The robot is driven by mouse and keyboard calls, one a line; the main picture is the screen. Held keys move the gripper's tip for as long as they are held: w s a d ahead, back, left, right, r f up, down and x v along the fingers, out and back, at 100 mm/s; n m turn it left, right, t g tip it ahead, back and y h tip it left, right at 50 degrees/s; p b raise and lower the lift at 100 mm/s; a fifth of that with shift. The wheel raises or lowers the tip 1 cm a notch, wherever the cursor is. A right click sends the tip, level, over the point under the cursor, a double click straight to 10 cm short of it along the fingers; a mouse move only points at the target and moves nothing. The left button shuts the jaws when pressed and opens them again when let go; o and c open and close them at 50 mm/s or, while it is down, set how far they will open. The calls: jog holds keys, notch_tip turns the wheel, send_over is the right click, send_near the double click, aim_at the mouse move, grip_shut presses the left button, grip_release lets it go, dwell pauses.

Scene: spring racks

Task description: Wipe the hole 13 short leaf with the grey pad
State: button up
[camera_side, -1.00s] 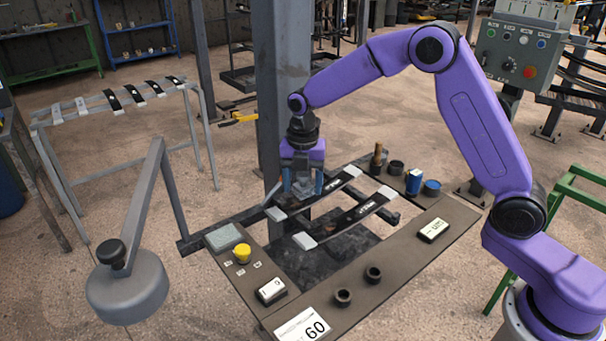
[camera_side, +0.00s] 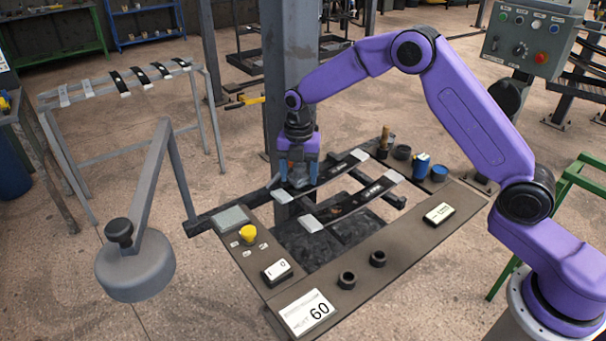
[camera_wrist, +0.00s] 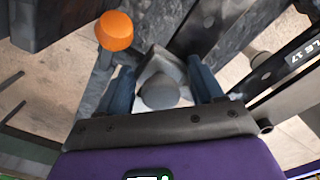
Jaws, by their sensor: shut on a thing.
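My gripper (camera_side: 299,180) is shut on the grey pad (camera_wrist: 160,82), which shows between its blue fingers in the wrist view. In the side view, the gripper hangs over the left part of the back leaf (camera_side: 335,170), a dark strip with pale ends. The pad is at or just above that leaf; I cannot tell whether it touches. The front leaf (camera_side: 360,203) lies parallel and nearer the camera; a label ending in "17" shows on the right-hand leaf (camera_wrist: 283,72) in the wrist view. The back leaf's label is not readable.
The leaves lie across a bench frame (camera_side: 437,238) with a yellow button (camera_side: 248,234) and a "60" card (camera_side: 308,313). A grey post (camera_side: 290,90) stands close behind the gripper. A blue can (camera_side: 421,166) and dark cups are at the back right. An orange knob (camera_wrist: 116,31) shows near the gripper.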

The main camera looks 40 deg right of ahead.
aim_at(309, 191)
jog(key=shift+s+d, duration=0.1)
jog(key=shift+s, duration=1.85)
notch_tip(309, 191, up, 8)
